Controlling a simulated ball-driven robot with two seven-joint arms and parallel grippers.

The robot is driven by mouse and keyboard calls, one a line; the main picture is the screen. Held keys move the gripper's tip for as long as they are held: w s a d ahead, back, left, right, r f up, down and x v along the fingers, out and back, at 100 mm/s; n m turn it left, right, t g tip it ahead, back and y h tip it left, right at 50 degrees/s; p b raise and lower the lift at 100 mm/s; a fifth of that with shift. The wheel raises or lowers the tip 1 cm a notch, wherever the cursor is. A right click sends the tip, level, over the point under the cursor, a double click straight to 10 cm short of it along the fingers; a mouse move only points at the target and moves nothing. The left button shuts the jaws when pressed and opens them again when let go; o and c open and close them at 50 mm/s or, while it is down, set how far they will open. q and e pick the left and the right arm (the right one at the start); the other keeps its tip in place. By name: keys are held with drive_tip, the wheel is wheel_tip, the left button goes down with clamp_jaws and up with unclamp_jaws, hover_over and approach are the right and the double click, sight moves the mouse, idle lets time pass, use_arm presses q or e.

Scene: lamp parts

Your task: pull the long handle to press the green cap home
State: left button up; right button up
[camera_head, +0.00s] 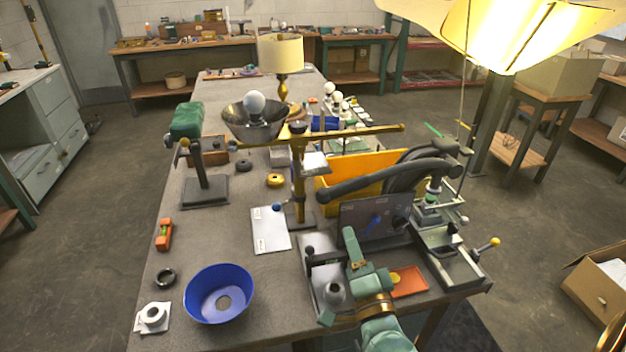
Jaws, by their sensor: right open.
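A small bench press (449,238) stands at the right edge of the table. A small green part (428,212), which looks like the green cap, sits under its upright head; I cannot tell how deep it is seated. A lever with a yellow knob (494,241) sticks out low on the press's right side. A thick dark curved arm (380,180) reaches left from the press top; I cannot tell which is the long handle. My right gripper (336,278) is open at the front, left of the press and apart from it. My left gripper is not in view.
A grey fixture plate (316,252) with a black-knobbed post lies beside my right gripper. An orange tray (411,283) lies between it and the press. A dark panel (366,220) and yellow bin (345,172) stand behind. A blue bowl (236,291) is front left.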

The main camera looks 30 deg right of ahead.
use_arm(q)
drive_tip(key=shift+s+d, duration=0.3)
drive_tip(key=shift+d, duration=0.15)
use_arm(e)
drive_tip(key=w+d+r+m+h, duration=0.1)
drive_tip(key=w+d+r, duration=0.1)
drive_tip(key=w, duration=0.5)
drive_tip(key=w+d+r+m+h, duration=0.1)
drive_tip(key=w+d+r, duration=0.1)
drive_tip(key=w+d, duration=0.3)
drive_tip(key=w, duration=0.2)
drive_tip(key=shift+w+g, duration=0.3)
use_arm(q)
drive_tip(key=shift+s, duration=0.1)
use_arm(e)
drive_tip(key=shift+r, duration=0.1)
clamp_jaws()
